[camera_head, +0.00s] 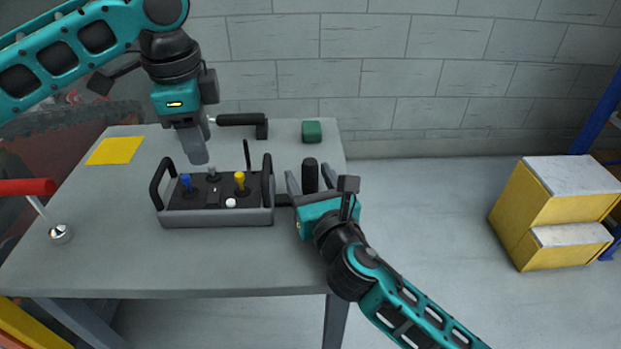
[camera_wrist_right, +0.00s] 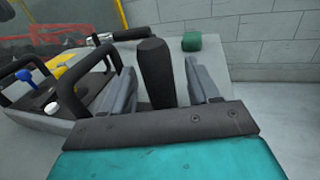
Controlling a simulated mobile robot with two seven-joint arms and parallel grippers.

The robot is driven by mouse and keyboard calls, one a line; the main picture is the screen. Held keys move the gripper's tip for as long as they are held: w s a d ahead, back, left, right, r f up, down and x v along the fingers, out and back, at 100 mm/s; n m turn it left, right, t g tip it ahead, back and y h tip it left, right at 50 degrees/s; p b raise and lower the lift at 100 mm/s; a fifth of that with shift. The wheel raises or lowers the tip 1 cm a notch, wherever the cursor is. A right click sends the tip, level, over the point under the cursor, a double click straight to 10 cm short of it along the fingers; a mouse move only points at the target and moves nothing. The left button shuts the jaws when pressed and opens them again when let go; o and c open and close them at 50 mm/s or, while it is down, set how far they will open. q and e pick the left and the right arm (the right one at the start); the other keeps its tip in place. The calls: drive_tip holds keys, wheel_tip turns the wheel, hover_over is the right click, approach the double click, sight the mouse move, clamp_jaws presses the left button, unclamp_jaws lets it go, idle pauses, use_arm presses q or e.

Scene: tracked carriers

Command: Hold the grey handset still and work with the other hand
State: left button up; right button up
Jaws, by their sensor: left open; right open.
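The grey handset (camera_head: 216,218) stands upright on the table, with a blue lever (camera_head: 186,183), a yellow lever (camera_head: 240,181), a white knob (camera_head: 230,203) and black side bars. A black upright grip (camera_head: 310,172) stands at its right side; it also shows in the right wrist view (camera_wrist_right: 156,72). My right gripper (camera_head: 311,180) is open, its fingers on either side of this grip, with gaps visible in the wrist view. My left gripper (camera_head: 198,158) is open and empty, pointing down over the handset's back edge; its fingers look close together from here.
A green block (camera_head: 312,131) and a black-handled tool (camera_head: 240,120) lie at the table's back. A yellow sheet (camera_head: 115,150) lies at the back left. A red bar (camera_head: 27,187) and a metal ball (camera_head: 60,234) are at the left. Yellow boxes (camera_head: 540,215) stand on the floor right. The table's front is clear.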

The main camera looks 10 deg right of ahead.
drive_tip(key=shift+c, duration=0.2)
clamp_jaws()
idle(0.3)
use_arm(q)
drive_tip(key=shift+c, duration=0.5)
drive_tip(key=shift+m, duration=0.6)
drive_tip(key=r, duration=0.4)
drive_tip(key=shift+s+r, duration=0.25)
drive_tip(key=shift+r, duration=0.05)
drive_tip(key=c, duration=0.5)
drive_tip(key=shift+r, duration=0.25)
clamp_jaws()
